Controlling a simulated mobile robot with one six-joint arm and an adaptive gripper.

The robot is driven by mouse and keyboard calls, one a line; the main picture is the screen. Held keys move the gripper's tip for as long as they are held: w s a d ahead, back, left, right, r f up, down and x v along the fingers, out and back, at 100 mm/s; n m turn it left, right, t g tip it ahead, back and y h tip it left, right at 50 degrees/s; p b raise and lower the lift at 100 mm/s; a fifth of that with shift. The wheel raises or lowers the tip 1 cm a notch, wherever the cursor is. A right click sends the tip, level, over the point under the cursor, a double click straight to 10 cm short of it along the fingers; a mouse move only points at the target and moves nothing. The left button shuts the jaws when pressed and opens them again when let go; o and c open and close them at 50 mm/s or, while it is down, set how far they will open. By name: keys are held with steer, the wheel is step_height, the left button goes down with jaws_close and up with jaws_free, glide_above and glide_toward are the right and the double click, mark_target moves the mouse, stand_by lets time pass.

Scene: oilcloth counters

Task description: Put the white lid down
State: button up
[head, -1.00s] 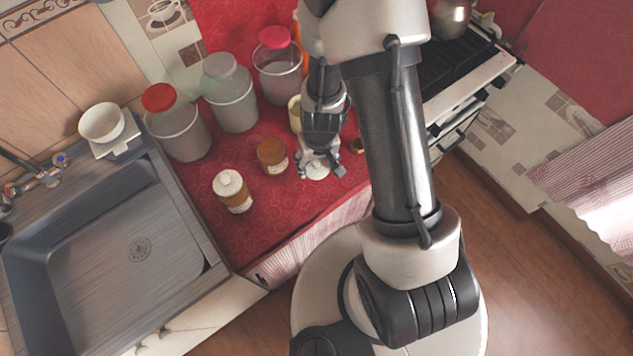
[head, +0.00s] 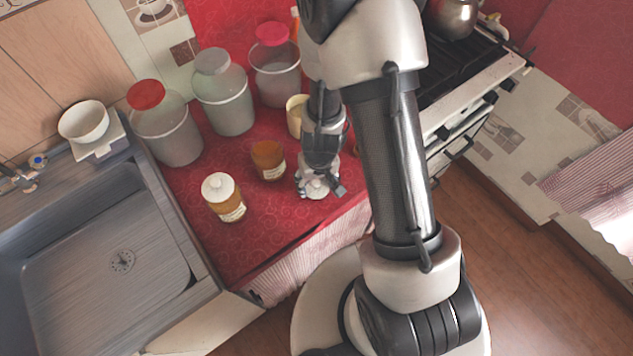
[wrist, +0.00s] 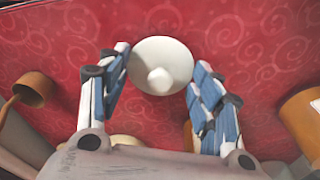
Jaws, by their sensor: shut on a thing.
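The white lid (head: 317,188) is a round disc with a small knob, held at the front right of the red counter. In the wrist view the lid (wrist: 160,65) sits between my fingertips, knob towards the camera. My gripper (head: 319,183) is shut on it, with a finger on either side; in the wrist view the gripper (wrist: 155,78) has red cloth behind it. I cannot tell whether the lid touches the cloth. A brown jar without a visible lid (head: 268,161) stands left of my gripper; it also shows at the right of the wrist view (wrist: 302,115).
A white-capped amber jar (head: 224,198) stands further left. Three large canisters (head: 224,103) line the back. A cream cup (head: 295,117) is behind my gripper. A small brown cup (wrist: 36,88) is at left in the wrist view. Red cloth (head: 272,215) in front is clear.

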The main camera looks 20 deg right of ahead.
steer(key=shift+f, duration=0.15)
steer(key=o, duration=0.8)
